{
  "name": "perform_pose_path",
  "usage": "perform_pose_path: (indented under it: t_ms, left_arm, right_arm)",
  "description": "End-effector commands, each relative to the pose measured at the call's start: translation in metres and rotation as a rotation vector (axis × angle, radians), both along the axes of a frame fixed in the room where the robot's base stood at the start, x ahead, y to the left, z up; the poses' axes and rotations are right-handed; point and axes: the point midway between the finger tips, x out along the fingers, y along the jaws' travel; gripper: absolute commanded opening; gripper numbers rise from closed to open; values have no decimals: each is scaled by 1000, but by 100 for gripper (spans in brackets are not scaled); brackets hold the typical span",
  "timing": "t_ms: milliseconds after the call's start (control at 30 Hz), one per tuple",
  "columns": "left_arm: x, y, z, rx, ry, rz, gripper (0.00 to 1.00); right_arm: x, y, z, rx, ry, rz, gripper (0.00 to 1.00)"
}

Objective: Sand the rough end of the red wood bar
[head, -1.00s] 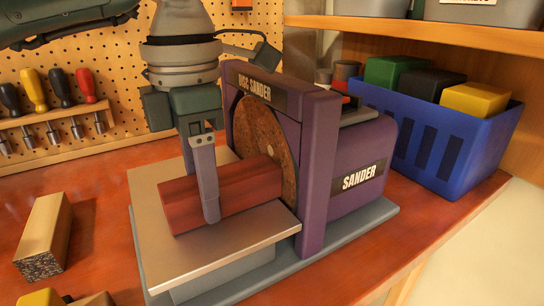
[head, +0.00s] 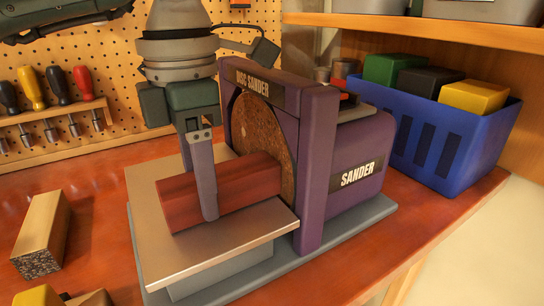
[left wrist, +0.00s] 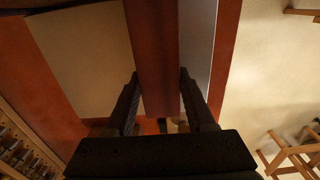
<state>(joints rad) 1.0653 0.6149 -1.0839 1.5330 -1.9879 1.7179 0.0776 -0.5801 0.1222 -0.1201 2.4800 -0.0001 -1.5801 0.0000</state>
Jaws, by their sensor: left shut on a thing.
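The red wood bar (head: 236,193) lies along the metal table (head: 226,247) of the purple disc sander (head: 318,160). Its right end meets the brown sanding disc (head: 262,128), or is very close to it; the end face is hidden. My left gripper (head: 207,205) comes down from above and is shut on the bar, one finger showing on the near side. In the left wrist view the bar (left wrist: 153,60) runs between both fingers of the gripper (left wrist: 158,100). My right gripper is not in view.
A tan wood bar (head: 42,230) with a rough, speckled end lies on the bench at left. A blue bin (head: 440,140) with green, black and yellow blocks stands behind the sander at right. Screwdrivers (head: 58,86) hang in a rack at the back left. A wooden shelf (head: 420,37) overhangs the right.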

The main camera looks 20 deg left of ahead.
Motion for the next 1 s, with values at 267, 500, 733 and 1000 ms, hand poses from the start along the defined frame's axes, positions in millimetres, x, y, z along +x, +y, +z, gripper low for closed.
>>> perform_pose_path:
  t_ms: [267, 500, 733, 1000]
  left_arm:
    - [4, 2, 1, -2, -7, 2, 0]
    - [0, 7, 2, 0, -5, 3, 0]
    - [-17, 20, 1, -1, -2, 2, 0]
    - [-28, 29, 1, 0, -1, 2, 0]
  right_arm:
    - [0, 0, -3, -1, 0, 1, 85]
    - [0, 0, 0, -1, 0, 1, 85]
    - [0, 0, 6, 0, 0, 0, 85]
    - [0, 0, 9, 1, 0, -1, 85]
